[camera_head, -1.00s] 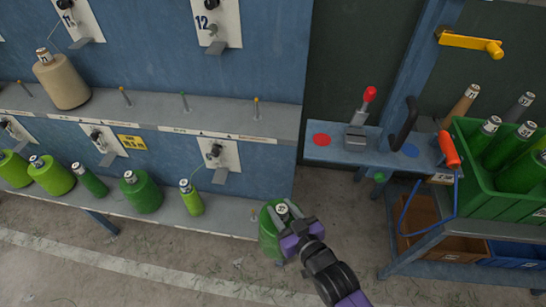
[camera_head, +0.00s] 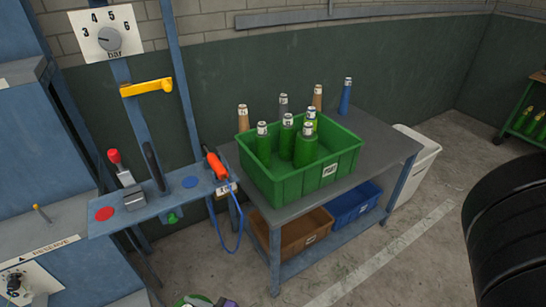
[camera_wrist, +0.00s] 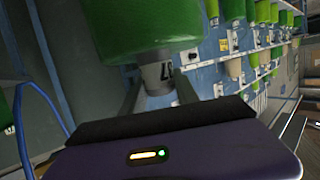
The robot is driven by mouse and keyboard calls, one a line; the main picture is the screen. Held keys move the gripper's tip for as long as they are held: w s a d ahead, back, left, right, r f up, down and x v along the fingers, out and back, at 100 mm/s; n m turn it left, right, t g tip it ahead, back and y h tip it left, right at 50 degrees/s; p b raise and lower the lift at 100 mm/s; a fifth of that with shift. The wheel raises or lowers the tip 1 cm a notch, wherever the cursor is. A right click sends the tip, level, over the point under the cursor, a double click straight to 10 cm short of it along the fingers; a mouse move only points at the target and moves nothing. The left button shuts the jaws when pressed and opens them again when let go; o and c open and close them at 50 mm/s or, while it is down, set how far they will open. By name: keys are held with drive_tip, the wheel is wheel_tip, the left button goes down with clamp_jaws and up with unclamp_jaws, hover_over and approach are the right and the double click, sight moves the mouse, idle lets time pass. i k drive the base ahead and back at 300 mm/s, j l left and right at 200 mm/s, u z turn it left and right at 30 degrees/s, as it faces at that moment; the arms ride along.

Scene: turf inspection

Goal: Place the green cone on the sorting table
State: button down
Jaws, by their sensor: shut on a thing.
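The green cone (camera_wrist: 150,25) fills the top of the wrist view. My gripper (camera_wrist: 158,88) is shut on its pale, numbered neck. In the head view only a sliver of the green cone (camera_head: 190,300) and of my gripper (camera_head: 218,302) shows at the bottom edge. They are in front of and left of the sorting table (camera_head: 375,145), apart from it. The table has a grey top and blue legs. A green crate (camera_head: 290,190) with several green cones stands on it. Brown, grey and blue cones stand behind the crate.
A blue shelf (camera_head: 150,212) with a red-handled clamp (camera_head: 120,168) and an orange-handled tool (camera_head: 215,165) adjoins the table's left. A white bin (camera_head: 415,165) stands at its right. A large dark ribbed shape (camera_head: 510,230) fills the right edge. The grey tabletop right of the crate is bare.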

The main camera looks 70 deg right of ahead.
sight(369, 142)
drive_tip(key=k+l+z, duration=0.15)
drive_tip(key=z, duration=0.2)
drive_tip(key=k+l+z, duration=0.35)
drive_tip(key=i+j+z, duration=0.1)
drive_tip(key=z, duration=1.6)
